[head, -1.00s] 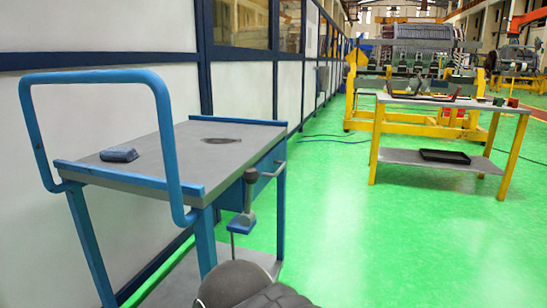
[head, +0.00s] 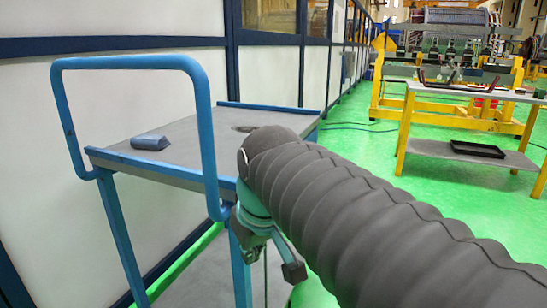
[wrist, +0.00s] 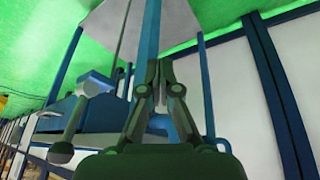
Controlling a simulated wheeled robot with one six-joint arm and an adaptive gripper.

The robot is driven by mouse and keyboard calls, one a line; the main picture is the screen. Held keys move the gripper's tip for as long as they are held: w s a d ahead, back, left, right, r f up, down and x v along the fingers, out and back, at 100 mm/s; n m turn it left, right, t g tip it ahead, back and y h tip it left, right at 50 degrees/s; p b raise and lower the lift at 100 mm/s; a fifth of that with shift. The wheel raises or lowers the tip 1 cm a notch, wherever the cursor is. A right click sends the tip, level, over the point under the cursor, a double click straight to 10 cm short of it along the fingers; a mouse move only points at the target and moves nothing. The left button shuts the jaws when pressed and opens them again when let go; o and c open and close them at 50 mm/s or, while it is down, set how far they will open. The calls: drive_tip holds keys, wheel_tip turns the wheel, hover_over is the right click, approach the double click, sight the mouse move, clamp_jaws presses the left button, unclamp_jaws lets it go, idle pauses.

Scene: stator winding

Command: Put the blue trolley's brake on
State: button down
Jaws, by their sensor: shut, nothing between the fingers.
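The blue trolley (head: 188,138) stands at left in the head view, with its looped handle towards me. In the wrist view, where the floor is at the top, a lever with a rounded grey knob (wrist: 61,153) joins a blue-grey block (wrist: 97,84) on the trolley; it looks like the brake. A thin rod runs from the block. My gripper (wrist: 160,78) is shut and empty, in front of a blue trolley post and to the right of the lever in that view. In the head view my gripper (head: 290,268) is low beside the trolley's near corner; my arm hides most of the lever there.
A small blue-grey block (head: 150,142) and a dark flat item (head: 244,128) lie on the trolley top. A panelled wall (head: 150,75) runs close behind it. A yellow-legged table (head: 450,150) stands at right. Green floor between is clear.

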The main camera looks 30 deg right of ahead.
drive_tip(key=w+d+r+n+g+p, duration=0.1)
drive_tip(key=w+d+r+n, duration=0.1)
drive_tip(key=w+d+r, duration=0.4)
drive_tip(key=w+d+r+n+g+p, duration=0.1)
drive_tip(key=w+d+r+n, duration=0.1)
drive_tip(key=w+d+r, duration=0.5)
wheel_tip(320, 180, up, 6)
drive_tip(key=shift+d+f+g+y, duration=0.2)
drive_tip(key=shift+g+y, duration=0.1)
drive_tip(key=shift+g, duration=0.1)
wheel_tip(320, 180, down, 10)
drive_tip(key=w+b, duration=0.1)
drive_tip(key=b, duration=0.1)
drive_tip(key=shift+w+a+b, duration=0.2)
drive_tip(key=shift+b, duration=0.15)
drive_tip(key=shift+s+r, duration=0.1)
